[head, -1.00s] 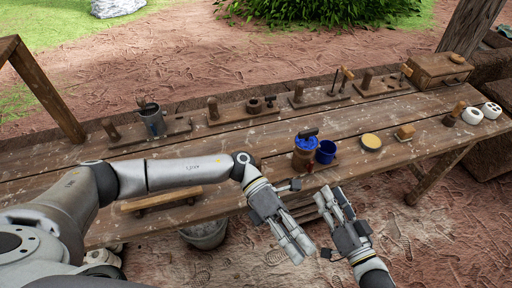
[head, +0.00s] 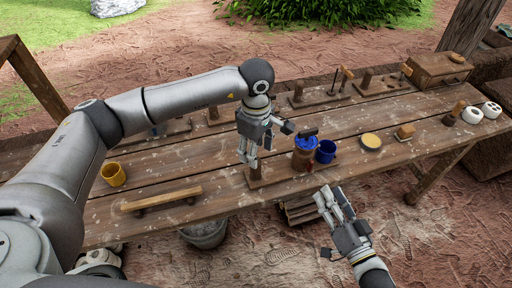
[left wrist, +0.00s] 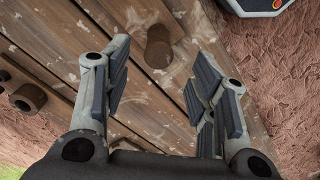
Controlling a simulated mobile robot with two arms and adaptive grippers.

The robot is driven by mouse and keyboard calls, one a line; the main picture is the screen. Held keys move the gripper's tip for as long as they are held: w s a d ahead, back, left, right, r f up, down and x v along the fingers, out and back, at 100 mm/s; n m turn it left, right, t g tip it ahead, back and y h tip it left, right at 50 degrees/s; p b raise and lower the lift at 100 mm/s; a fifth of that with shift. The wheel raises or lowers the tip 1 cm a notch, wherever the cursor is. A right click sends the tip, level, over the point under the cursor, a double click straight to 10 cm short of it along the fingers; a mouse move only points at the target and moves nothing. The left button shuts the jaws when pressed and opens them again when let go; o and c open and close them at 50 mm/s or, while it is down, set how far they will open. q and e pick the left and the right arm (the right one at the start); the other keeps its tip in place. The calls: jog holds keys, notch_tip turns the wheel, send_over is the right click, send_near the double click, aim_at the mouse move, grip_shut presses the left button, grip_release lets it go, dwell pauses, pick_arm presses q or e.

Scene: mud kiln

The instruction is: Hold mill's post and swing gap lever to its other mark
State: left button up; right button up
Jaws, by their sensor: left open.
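The mill (head: 305,153) stands near the table's front edge in the head view, with a brown body, a blue top and a dark lever (head: 308,133) on it. A short brown post (head: 255,173) rises left of it. In the left wrist view the round top of a post (left wrist: 158,47) shows ahead, between the lines of the fingers and beyond their tips. My left gripper (head: 249,160) is open and empty, pointing down over the post. My right gripper (head: 330,193) looks open and empty, in front of the table below the mill.
A blue mug (head: 326,151) stands right beside the mill. A yellow round dish (head: 371,141) and a small wooden block (head: 404,131) lie further right. A yellow cup (head: 114,174) and a wooden bar (head: 161,200) are at left. Boards with posts (head: 320,93) line the back.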

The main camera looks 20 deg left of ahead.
aim_at(256, 171)
pick_arm(q)
notch_tip(256, 171, down, 11)
jog(key=shift+w+r, duration=0.1)
dwell(0.4)
grip_shut()
dwell(0.7)
pick_arm(e)
jog(key=c, duration=0.7)
jog(key=m, duration=0.2)
jog(key=m+t+h, duration=0.1)
jog(key=m, duration=0.1)
jog(key=w+d+m+h, duration=0.1)
jog(key=m, duration=0.1)
jog(key=shift+r+t, duration=0.3)
jog(key=shift+r, duration=0.05)
grip_shut()
jog(key=m+h, duration=0.1)
jog(key=m, duration=0.2)
jog(key=d+m+h, duration=0.1)
jog(key=m, duration=0.1)
jog(key=d+m+t+h, duration=0.1)
jog(key=m, duration=0.2)
jog(key=shift+w+f+m, duration=0.3)
jog(key=shift+w+f, duration=0.05)
